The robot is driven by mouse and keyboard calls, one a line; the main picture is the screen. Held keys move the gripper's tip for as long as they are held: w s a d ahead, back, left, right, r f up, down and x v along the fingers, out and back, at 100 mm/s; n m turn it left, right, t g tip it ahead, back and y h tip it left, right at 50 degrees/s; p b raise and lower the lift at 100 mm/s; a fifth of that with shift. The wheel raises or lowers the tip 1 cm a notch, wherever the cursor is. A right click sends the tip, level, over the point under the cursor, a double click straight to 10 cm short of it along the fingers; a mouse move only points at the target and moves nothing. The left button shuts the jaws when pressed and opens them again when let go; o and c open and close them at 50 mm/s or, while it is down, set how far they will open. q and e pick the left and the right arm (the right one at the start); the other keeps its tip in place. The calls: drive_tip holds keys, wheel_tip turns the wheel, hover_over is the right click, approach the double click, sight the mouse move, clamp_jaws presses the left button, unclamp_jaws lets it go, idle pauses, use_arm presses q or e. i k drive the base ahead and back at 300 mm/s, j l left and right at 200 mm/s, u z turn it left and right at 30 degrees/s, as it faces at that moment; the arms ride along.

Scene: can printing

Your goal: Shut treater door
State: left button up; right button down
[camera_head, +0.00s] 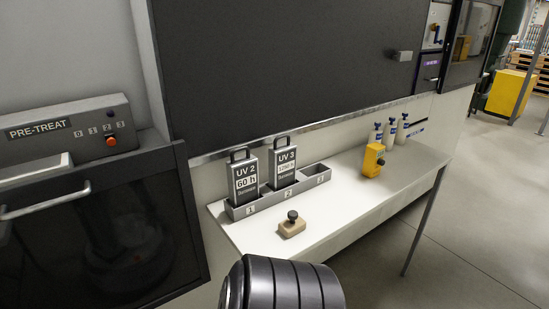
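The treater door (165,180) is a dark, see-through panel at the lower left, below the grey PRE-TREAT control box (65,131). A pale bar handle (45,202) runs across its left part, and a second pale bar (35,172) shows just above it. The door's right edge stands beside the white table. I cannot tell from this view whether the door is fully shut or ajar. A dim round shape shows behind the panel. Neither gripper is in view. A dark ribbed part of my own arm shows at the bottom centre.
A white table (345,205) holds a grey rack (315,176) with UV 2 (243,180) and UV 3 (283,164) cartridges, a wooden stamp (292,225), a yellow device (373,160) and small bottles. A large dark panel (280,70) hangs above.

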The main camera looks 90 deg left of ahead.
sight(124, 231)
drive_tip(key=i+l+u, duration=0.15)
drive_tip(key=u, duration=1.95)
